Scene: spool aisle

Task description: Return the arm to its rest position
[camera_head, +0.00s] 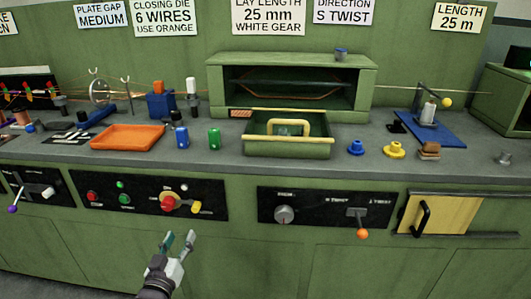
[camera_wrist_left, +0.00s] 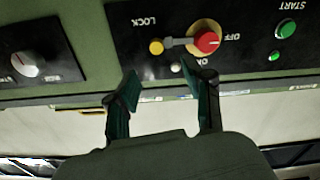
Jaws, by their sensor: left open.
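My left gripper (camera_head: 179,243) is in front of the green bench's front face, below the black switch panel (camera_head: 150,196). Its two fingers are apart and nothing is between them. In the left wrist view the open fingers (camera_wrist_left: 160,95) point at the panel with the red and yellow switch (camera_wrist_left: 206,42), and they look clear of it. In the head view this switch (camera_head: 168,201) sits just above the gripper, with a yellow lock piece (camera_head: 196,207) at its right. My right gripper is not in view.
The bench top holds an orange tray (camera_head: 128,137), a blue piece (camera_head: 182,137), a green piece (camera_head: 214,138) and a green drawer with a yellow handle (camera_head: 289,128). An orange-knobbed lever (camera_head: 362,233) sticks out at the right. The bench front below the panels looks clear.

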